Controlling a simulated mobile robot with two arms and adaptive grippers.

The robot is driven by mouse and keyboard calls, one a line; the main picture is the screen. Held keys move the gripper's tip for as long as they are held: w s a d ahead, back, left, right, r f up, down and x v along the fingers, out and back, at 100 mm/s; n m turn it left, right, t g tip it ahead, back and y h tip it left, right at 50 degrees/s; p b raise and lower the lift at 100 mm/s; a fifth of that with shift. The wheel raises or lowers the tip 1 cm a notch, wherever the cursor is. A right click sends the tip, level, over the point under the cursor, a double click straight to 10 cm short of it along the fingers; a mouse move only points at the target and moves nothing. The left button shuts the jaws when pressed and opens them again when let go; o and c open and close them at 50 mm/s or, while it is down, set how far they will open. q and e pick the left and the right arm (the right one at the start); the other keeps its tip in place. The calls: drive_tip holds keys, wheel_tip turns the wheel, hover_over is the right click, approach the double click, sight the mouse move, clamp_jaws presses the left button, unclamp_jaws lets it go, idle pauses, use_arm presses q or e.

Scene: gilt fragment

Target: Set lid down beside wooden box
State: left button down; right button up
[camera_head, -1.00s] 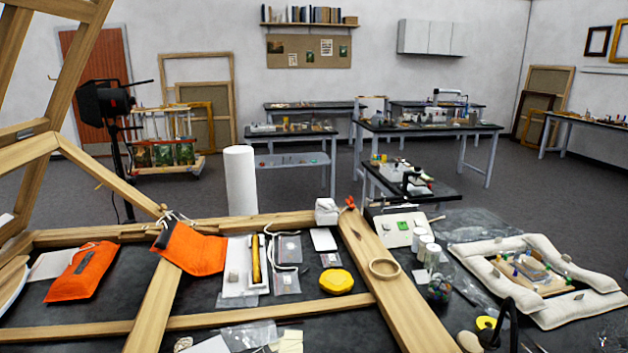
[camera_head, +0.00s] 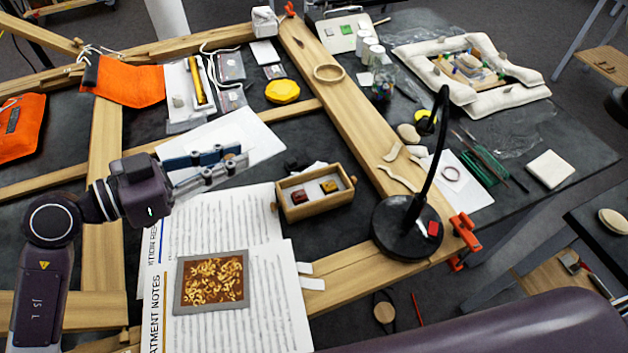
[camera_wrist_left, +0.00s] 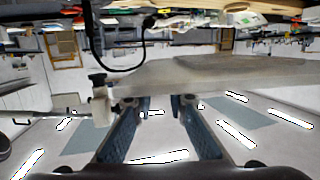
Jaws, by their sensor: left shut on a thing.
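The open wooden box (camera_head: 316,206) stands right of my left gripper in the head view. A dark red piece and an amber piece lie inside it. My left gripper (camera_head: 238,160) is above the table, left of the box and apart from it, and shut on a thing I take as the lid. The lid is hard to make out in the head view. In the wrist view, which is upside down, a pale flat slab (camera_wrist_left: 225,77) shows at the fingertips, probably the lid. My right gripper is not in view.
Printed sheets (camera_head: 262,310) and a framed flake panel (camera_head: 181,290) lie in front of the box. A black lamp (camera_head: 400,232) stands to its right, by a wooden beam (camera_head: 350,110). A white sheet (camera_head: 255,140) lies behind my left gripper.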

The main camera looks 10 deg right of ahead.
use_arm(q)
drive_tip(key=w+d+r+m+g+h+p, duration=0.1)
drive_tip(key=d+r+m+g, duration=0.1)
drive_tip(key=d, duration=1.5)
drive_tip(key=shift+m+g, duration=0.4)
drive_tip(key=shift+g, duration=0.4)
drive_tip(key=shift+f, duration=0.1)
wheel_tip(320, 180, down, 19)
drive_tip(key=shift+r+b, duration=0.1)
drive_tip(key=shift+b, duration=0.4)
drive_tip(key=shift+f, duration=0.4)
drive_tip(key=shift+f, duration=0.1)
drive_tip(key=c, duration=1.9)
unclamp_jaws()
